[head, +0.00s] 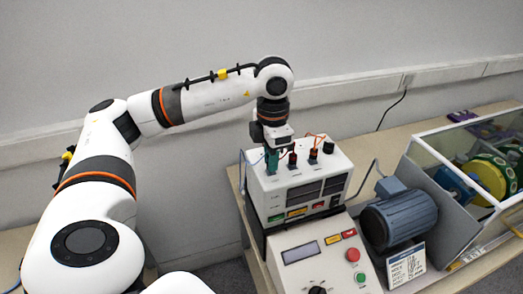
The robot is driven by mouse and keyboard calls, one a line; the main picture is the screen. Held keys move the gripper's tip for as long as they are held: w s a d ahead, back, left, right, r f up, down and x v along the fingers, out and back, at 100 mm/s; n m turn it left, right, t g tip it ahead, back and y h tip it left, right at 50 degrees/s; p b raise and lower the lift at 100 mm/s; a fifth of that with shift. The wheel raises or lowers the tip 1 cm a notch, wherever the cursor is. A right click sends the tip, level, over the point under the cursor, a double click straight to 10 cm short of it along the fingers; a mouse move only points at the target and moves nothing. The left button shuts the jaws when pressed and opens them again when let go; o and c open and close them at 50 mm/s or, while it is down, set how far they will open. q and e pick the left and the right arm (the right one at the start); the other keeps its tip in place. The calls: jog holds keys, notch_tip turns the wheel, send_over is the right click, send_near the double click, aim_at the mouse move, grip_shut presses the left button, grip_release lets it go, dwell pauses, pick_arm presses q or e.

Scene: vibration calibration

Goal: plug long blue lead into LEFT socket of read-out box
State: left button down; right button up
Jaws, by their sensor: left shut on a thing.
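The white read-out box (338,163) stands on the bench right of centre, with a row of plugs along its top and dark displays on its front. My left gripper (272,150) points down over the left end of that row. It is shut on a teal-green plug (271,164), whose lower end is at the box top. A thin blue lead (250,161) loops out on the left beside the plug. The gripper partly hides the plug, and I cannot tell whether it is seated in the left socket. My right gripper is not in view.
A red plug (292,160) and black plugs (312,156) stand close to the right, with orange leads arching above. In front is a control box (318,262) with coloured buttons. A blue-grey motor (399,219) and a clear-walled guard (470,150) stand to the right.

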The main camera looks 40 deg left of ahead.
pick_arm(q)
jog(key=shift+f+b, duration=0.5)
jog(key=shift+b, duration=0.25)
dwell(2.6)
dwell(0.3)
jog(key=shift+m, duration=0.4)
jog(key=shift+m+b, duration=0.65)
jog(key=shift+m, duration=1.05)
jog(key=shift+m+b, duration=0.4)
jog(key=shift+m, duration=1.5)
jog(key=shift+m+b, duration=0.3)
jog(key=shift+b, duration=0.05)
